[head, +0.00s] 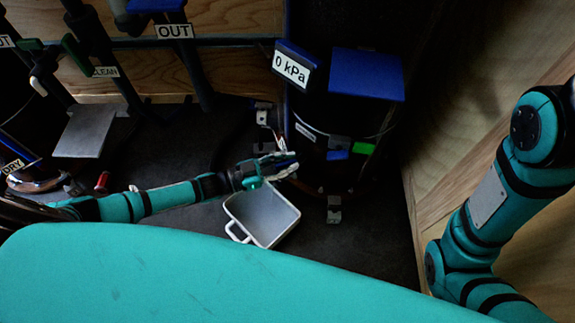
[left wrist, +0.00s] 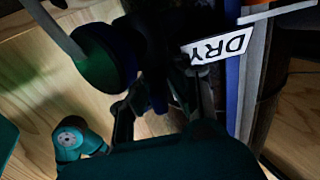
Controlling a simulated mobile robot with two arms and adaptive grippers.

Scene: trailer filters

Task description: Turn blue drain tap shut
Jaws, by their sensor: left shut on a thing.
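My left gripper (head: 278,164) reaches in from the left to the lower front of the dark filter housing with the blue top. Its fingers are shut on a small part, which I take to be the blue drain tap; the fingers hide most of it, so its angle cannot be read. In the left wrist view the gripper's dark fingers (left wrist: 165,98) show beside a white "DRY" label (left wrist: 218,47). The contact point there is too dark to see. My right arm shows at the right; its gripper is out of view.
A pale tray (head: 262,216) lies on the dark floor just below my left gripper. A "0 kPa" display (head: 291,66) and a blue box top (head: 367,75) stand above. A green tag (head: 363,148) is on the housing. A wooden wall (head: 445,120) closes the right side.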

